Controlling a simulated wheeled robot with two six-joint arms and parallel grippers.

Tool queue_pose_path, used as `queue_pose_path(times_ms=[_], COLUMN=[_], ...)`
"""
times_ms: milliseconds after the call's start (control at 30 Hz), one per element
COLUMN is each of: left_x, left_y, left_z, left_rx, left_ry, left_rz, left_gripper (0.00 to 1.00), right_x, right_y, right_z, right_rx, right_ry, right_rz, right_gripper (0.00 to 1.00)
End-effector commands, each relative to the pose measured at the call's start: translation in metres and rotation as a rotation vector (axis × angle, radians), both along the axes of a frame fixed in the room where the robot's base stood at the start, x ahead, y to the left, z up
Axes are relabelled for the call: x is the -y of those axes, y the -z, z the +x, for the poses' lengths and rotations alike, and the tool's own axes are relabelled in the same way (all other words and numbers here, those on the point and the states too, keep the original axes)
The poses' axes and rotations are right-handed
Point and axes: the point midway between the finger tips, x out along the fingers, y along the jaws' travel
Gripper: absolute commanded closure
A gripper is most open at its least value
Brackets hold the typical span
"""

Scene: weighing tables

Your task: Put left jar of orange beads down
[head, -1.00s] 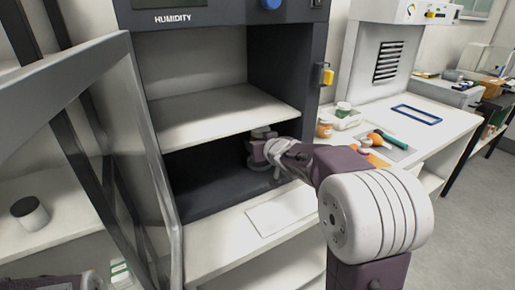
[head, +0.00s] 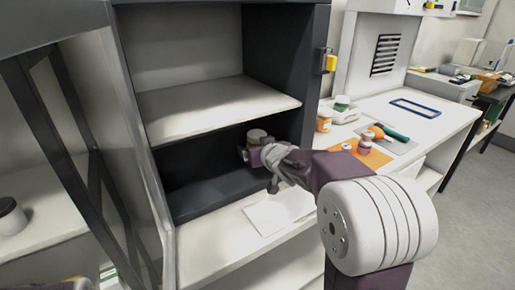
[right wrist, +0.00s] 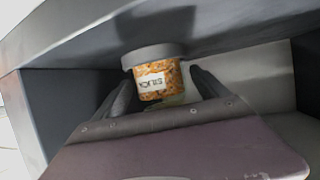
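The jar of orange beads (right wrist: 157,84) has a grey lid and a white label. My right gripper (right wrist: 162,82) has a finger close on each side of it and appears shut on it. In the head view the jar (head: 257,137) is at the mouth of the lower compartment of the dark cabinet (head: 286,65), upright and below the middle shelf (head: 215,108). It looks raised above the compartment floor. My right gripper (head: 252,152) is partly hidden behind its own wrist. My left gripper is not clearly in view.
A glass door (head: 125,150) stands open at the left. A white square (head: 275,212) lies on the ledge before the compartment. On the right bench are an orange jar (head: 323,120), an orange mat (head: 372,157) with small jars, and a blue frame (head: 415,108).

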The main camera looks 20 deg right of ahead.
Motion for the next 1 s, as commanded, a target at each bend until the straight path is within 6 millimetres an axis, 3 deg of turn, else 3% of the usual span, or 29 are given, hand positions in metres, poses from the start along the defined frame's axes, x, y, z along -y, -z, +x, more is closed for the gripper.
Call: queue_pose_path(times_ms=[167,500,700,1000], left_x=[0.0,0.0,0.0,0.0], left_y=[-0.01,-0.049,-0.066,-0.068], left_z=[0.0,0.0,0.0,0.0], left_rx=[0.0,0.0,0.0,0.0], left_ry=[0.0,0.0,0.0,0.0], left_rz=[0.0,0.0,0.0,0.0], left_gripper=[0.64,0.64,0.64,0.64], right_x=[0.0,-0.006,-0.008,-0.01], right_y=[-0.012,-0.044,-0.053,-0.052], right_z=[-0.005,-0.073,-0.102,-0.111], right_rx=[0.001,0.002,0.001,0.0], right_ry=[0.001,0.001,0.001,0.0], right_rz=[0.0,-0.001,-0.001,0.0], right_gripper=[0.16,0.16,0.16,0.16])
